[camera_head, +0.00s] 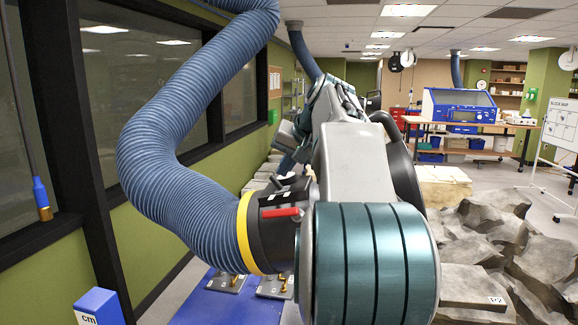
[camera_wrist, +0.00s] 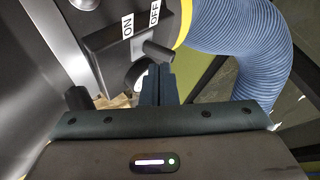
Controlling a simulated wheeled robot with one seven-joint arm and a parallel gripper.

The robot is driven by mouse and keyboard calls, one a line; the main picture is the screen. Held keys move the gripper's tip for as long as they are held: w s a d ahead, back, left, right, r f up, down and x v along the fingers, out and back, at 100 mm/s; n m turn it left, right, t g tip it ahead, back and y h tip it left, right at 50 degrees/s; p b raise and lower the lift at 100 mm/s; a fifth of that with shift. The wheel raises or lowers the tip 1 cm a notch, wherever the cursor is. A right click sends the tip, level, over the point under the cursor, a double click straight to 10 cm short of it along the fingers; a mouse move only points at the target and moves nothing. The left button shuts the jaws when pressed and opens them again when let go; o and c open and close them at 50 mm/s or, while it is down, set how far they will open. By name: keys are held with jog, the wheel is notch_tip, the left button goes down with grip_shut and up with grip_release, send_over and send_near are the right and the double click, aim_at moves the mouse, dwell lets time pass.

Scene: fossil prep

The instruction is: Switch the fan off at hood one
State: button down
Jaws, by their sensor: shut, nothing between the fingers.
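In the wrist view a dark switch box (camera_wrist: 106,40) carries white ON and OFF labels, with OFF nearer the blue hose. A short dark lever (camera_wrist: 158,50) sticks out below the OFF label. My gripper (camera_wrist: 157,70) is shut and empty, its fingertips right by this lever; I cannot tell whether they touch it. In the head view a black hood collar (camera_head: 262,235) joins the ribbed blue hose (camera_head: 165,150) at a yellow ring and carries a red handle (camera_head: 281,212). My arm hides much of the area behind it. No hood number is readable.
A dark-framed window wall (camera_head: 95,170) runs along the left. A blue mat (camera_head: 212,305) with small metal-fitted plates lies below the hose. Large grey rocks (camera_head: 500,240) cover the right floor. A blue cabinet (camera_head: 458,105) on a bench and a whiteboard (camera_head: 562,125) stand farther back.

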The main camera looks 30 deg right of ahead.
jog(key=shift+r, duration=0.15)
jog(key=shift+r+p, duration=0.65)
jog(key=shift+p, duration=0.15)
jog(key=shift+s+d+r, duration=0.1)
jog(key=shift+r, duration=0.15)
notch_tip(320, 180, up, 11)
jog(key=s+a+p, duration=0.2)
jog(key=s+a, duration=0.1)
jog(key=shift+f, duration=0.15)
